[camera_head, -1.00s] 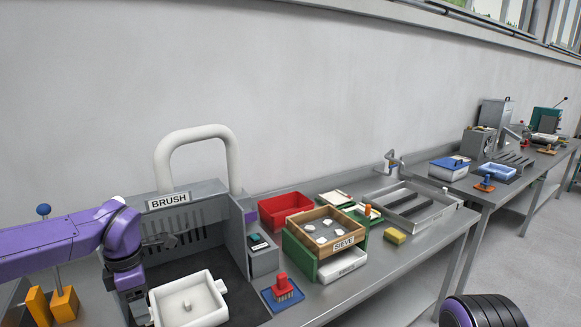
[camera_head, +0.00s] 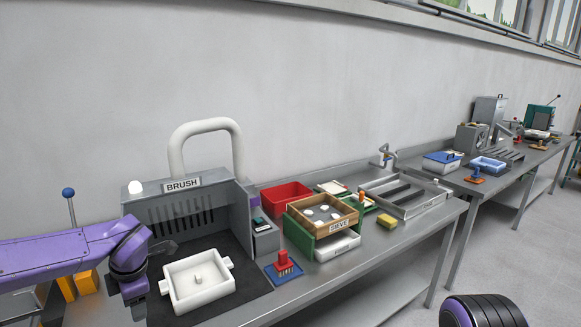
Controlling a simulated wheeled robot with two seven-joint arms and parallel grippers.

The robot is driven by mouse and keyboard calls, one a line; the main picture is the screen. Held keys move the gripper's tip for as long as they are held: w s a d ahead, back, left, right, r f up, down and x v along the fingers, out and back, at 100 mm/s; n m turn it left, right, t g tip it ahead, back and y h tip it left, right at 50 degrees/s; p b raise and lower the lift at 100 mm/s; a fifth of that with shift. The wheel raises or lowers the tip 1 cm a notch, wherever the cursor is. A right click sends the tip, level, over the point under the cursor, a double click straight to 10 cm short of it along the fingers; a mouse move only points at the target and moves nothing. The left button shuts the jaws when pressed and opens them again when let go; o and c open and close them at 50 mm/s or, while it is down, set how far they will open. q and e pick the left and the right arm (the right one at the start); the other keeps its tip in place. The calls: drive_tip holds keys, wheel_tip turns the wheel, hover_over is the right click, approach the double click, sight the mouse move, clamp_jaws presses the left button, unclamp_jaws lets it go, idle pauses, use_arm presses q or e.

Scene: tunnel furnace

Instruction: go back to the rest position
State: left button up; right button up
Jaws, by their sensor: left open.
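My left gripper (camera_head: 138,303) hangs at the lower left, below the purple arm. It is beside the left handle of a white two-handled tray (camera_head: 198,292) and appears empty. Its fingers are small and partly cut by the dark wrist, so contact with the tray is hard to tell. The tray sits on a black mat in the grey station labelled BRUSH (camera_head: 182,185), with a small white piece standing in it. My right gripper is not in view.
A blue-knobbed rod (camera_head: 69,193) and orange blocks (camera_head: 84,283) stand by the arm. To the right are a red brush on a blue pad (camera_head: 285,268), a red bin (camera_head: 287,196), a wooden SIEVE box (camera_head: 338,225) and a yellow sponge (camera_head: 387,221). A second bench stands further right.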

use_arm(q)
drive_tip(key=s+d+f+m+t+y+b, duration=0.1)
drive_tip(key=s+f+m+t+b, duration=0.2)
drive_tip(key=f, duration=0.5)
drive_tip(key=s+d+f+m+y+b, duration=0.1)
drive_tip(key=s+d+f+m, duration=0.2)
drive_tip(key=f, duration=0.6)
drive_tip(key=s+f+m+t+y+b, duration=0.1)
drive_tip(key=s+f+m+t, duration=0.1)
drive_tip(key=s+f+m, duration=0.45)
drive_tip(key=s+f+m+g+h+b, duration=0.2)
drive_tip(key=s+f+m+b, duration=0.3)
drive_tip(key=s+f, duration=1.1)
drive_tip(key=s+m+g, duration=0.1)
drive_tip(key=s, duration=0.2)
drive_tip(key=shift+d+f+m, duration=0.15)
drive_tip(key=shift+f+m, duration=0.05)
drive_tip(key=shift+m, duration=0.15)
drive_tip(key=shift+s, duration=0.1)
